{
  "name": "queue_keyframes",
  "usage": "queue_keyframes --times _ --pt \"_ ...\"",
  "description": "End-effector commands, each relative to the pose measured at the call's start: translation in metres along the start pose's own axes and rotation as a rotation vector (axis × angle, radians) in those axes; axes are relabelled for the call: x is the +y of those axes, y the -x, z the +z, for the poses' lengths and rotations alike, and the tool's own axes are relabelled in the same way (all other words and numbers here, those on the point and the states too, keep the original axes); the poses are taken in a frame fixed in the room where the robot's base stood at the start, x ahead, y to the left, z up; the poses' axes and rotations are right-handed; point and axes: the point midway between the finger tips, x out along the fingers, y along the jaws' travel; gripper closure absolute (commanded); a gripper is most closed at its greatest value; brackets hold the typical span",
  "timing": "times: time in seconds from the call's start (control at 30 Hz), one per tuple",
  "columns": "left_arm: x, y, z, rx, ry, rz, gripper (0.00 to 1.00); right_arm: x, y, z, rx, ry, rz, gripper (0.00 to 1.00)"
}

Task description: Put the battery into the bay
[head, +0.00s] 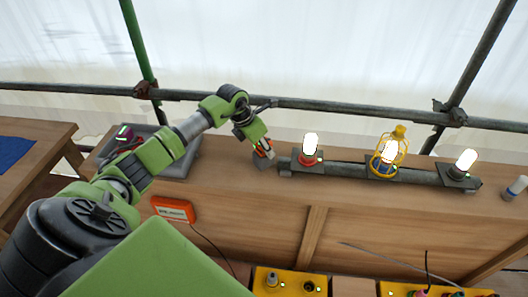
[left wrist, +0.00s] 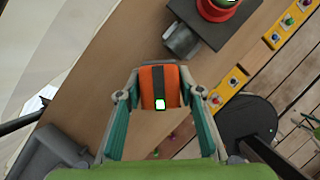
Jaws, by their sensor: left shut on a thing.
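The battery is an orange block with a dark band and a small bright patch; in the left wrist view the battery (left wrist: 146,84) sits between the teal fingers. My left gripper (left wrist: 160,90) is shut on it. In the head view my left gripper (head: 261,147) is over the bench top, just left of the rail with lamps, with a little orange showing at its fingers. The fingers partly hide the battery there, and I cannot tell whether it touches the bench. No open bay shows clearly. My right gripper is not in view.
A metal rail (head: 340,168) carries a red-based lamp (head: 311,147), a yellow caged lamp (head: 388,152) and a dark-based lamp (head: 463,165). A grey tray (head: 181,166) stands left. An orange labelled box (head: 173,209) is on the bench front. Yellow control boxes (head: 290,284) are below.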

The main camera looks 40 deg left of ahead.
Motion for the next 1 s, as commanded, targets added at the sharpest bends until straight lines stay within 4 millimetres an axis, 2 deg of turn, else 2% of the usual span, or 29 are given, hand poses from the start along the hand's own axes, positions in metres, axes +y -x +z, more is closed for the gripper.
queue_keyframes --times 0.23,0.67,0.7,0.73,1.0 --pt "0.001 -0.025 -0.008 0.001 0.004 -0.004 0.94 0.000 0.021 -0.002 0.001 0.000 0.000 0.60" --pt "0.002 -0.036 -0.013 -0.001 -0.001 0.001 0.94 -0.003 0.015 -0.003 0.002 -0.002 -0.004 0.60" --pt "0.002 -0.035 -0.013 0.001 -0.001 0.000 0.55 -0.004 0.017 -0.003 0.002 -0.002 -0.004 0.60" --pt "0.002 -0.035 -0.013 0.001 0.000 0.000 0.49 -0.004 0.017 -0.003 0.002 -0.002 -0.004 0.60" --pt "0.002 -0.035 -0.013 0.001 0.000 -0.001 0.49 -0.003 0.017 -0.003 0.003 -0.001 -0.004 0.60"
